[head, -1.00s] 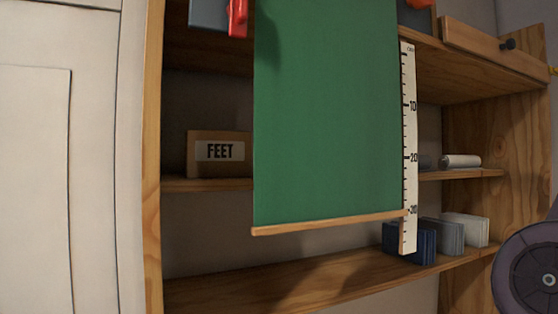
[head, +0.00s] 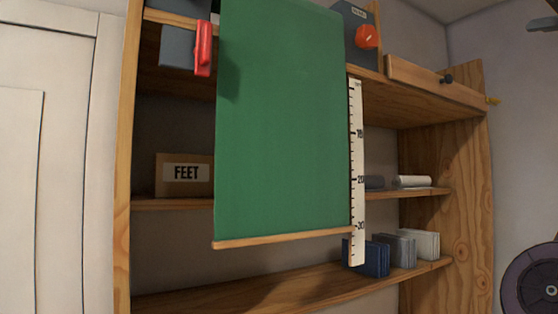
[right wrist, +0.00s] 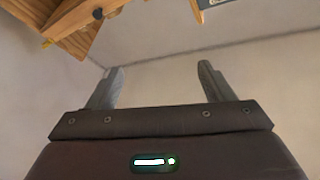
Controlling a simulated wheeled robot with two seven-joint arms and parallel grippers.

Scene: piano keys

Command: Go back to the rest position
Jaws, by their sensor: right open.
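My right gripper (right wrist: 160,84) shows in the right wrist view with its two fingers spread apart and nothing between them. Plain wall lies beyond the fingers. In the head view a part of my right arm shows at the lower right edge. My left gripper is in neither view. No piano keys are in view.
A wooden shelf unit (head: 465,215) fills the middle of the head view. A green board (head: 283,120) hangs at its front beside a white ruler (head: 357,170).

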